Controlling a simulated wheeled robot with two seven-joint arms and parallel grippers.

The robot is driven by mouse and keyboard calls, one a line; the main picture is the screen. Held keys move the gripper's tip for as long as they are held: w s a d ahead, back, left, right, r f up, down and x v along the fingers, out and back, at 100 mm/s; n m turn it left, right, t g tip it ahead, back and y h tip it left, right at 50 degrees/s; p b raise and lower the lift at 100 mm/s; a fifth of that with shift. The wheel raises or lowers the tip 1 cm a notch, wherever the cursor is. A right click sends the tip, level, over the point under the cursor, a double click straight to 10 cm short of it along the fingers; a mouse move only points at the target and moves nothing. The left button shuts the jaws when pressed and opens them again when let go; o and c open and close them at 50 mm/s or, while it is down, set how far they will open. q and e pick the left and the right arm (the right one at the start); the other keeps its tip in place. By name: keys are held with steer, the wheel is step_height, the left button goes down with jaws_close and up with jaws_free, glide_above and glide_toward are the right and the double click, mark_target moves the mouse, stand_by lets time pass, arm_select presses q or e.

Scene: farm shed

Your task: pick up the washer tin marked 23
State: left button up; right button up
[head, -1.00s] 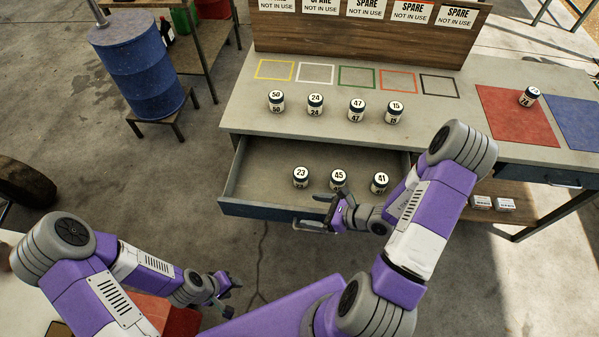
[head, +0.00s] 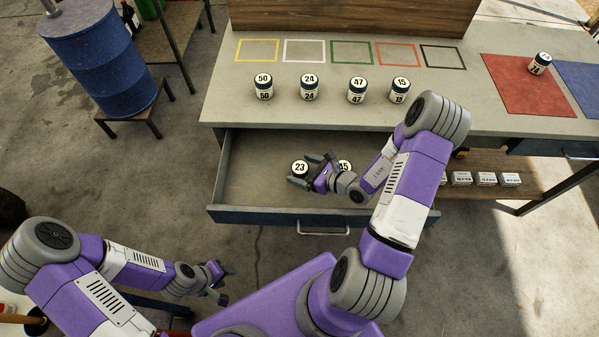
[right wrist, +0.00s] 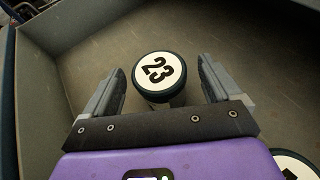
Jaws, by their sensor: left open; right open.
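The washer tin marked 23 (head: 299,168) stands in the open drawer (head: 250,180), with a white label and dark rim on its lid. In the right wrist view the tin marked 23 (right wrist: 159,75) lies between the two fingers of my right gripper (right wrist: 160,90), with a gap on each side. My right gripper (head: 304,172) is open around or just above this tin; its exact height is hard to tell. My left gripper (head: 222,283) is open and empty, low at the left, away from the drawer.
A tin marked 45 (head: 344,166) stands right of tin 23, partly hidden by my right gripper. Tins 50 (head: 263,88), 24 (head: 310,88), 47 (head: 357,91) and 15 (head: 400,91) stand on the bench above. The drawer front (head: 270,217) and side walls bound the space.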

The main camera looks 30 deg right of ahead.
mark_target(296, 167)
steer(key=x, duration=0.3)
steer(key=shift+w+a, duration=0.15)
steer(key=shift+c, duration=0.3)
steer(key=c, duration=1.1)
